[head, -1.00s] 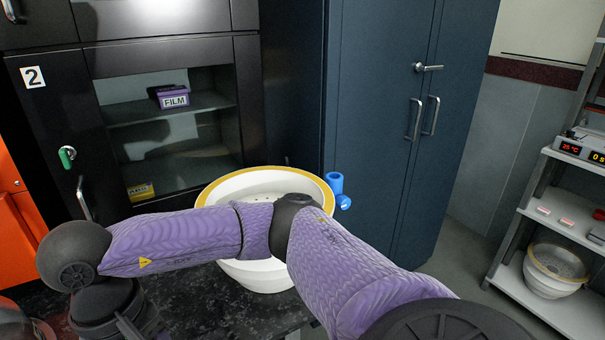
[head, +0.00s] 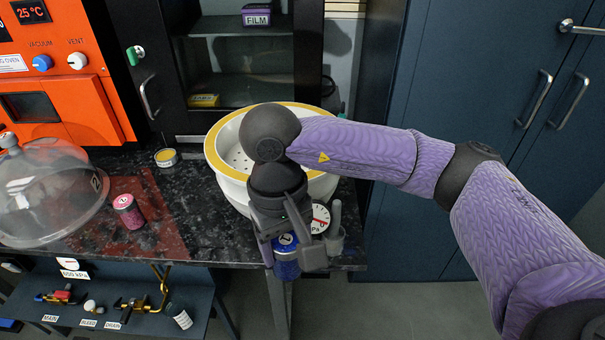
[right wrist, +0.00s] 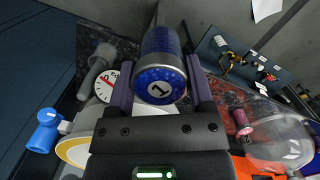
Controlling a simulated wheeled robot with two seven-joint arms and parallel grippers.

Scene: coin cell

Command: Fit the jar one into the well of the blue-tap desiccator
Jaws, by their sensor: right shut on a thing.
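A blue jar (head: 287,262) with a white lid label "1" is held in my right gripper (head: 290,245), in front of the bench's front edge. The right wrist view shows the jar (right wrist: 160,72) between the two fingers. The desiccator (head: 222,165) is a white bowl with a yellow rim and a perforated plate inside, standing open on the bench behind my gripper. My wrist and forearm cover much of it. Its blue tap (right wrist: 45,130) shows in the right wrist view and is hidden in the head view. My left gripper is out of view.
A clear dome lid (head: 45,200) and a pink jar (head: 128,211) stand on the dark bench at left. A small tin (head: 166,158) sits near the desiccator. A round gauge (head: 320,217) is beside my gripper. A lower shelf (head: 110,292) holds valves.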

